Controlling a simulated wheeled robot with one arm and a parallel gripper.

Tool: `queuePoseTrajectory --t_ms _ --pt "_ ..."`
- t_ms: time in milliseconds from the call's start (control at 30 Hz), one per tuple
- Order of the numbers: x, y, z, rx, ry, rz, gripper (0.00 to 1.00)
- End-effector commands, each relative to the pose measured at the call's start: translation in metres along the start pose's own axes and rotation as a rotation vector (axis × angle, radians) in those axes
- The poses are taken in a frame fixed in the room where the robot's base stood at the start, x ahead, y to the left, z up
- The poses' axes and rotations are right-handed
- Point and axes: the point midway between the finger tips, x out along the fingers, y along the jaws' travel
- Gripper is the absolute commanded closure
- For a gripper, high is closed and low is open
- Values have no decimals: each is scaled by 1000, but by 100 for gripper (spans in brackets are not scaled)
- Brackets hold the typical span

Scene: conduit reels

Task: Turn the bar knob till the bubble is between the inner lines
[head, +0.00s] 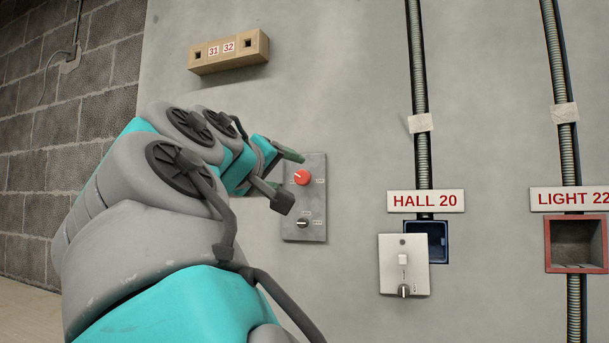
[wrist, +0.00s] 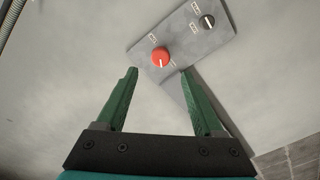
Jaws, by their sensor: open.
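A grey panel (head: 317,208) on the wall carries a red round knob (head: 302,177) above a smaller dark knob (head: 302,222) with a light bar across its face. Both knobs also show in the wrist view, the red knob (wrist: 160,57) just beyond my fingertips and the dark knob (wrist: 207,21) farther up and right. My gripper (wrist: 158,73) is open and empty, its green fingers spread to either side below the red knob. I cannot tell whether they touch the panel. No bubble or inner lines can be made out in either view.
A white plate (head: 391,270) with a small knob (head: 403,291) hangs tilted by a blue wall box (head: 439,243) under the HALL 20 sign (head: 425,201). A red-framed box (head: 548,246) is at right. A wooden block (head: 228,53) marked 31 32 sits above.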

Motion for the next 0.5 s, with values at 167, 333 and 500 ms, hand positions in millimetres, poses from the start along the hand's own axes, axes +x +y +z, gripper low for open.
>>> queuePoseTrajectory --t_ms 167,333,500 --pt "25 0 1 -1 -6 -2 31" --pt "53 0 2 0 -6 -2 31" --pt "69 0 2 0 -4 -1 31"
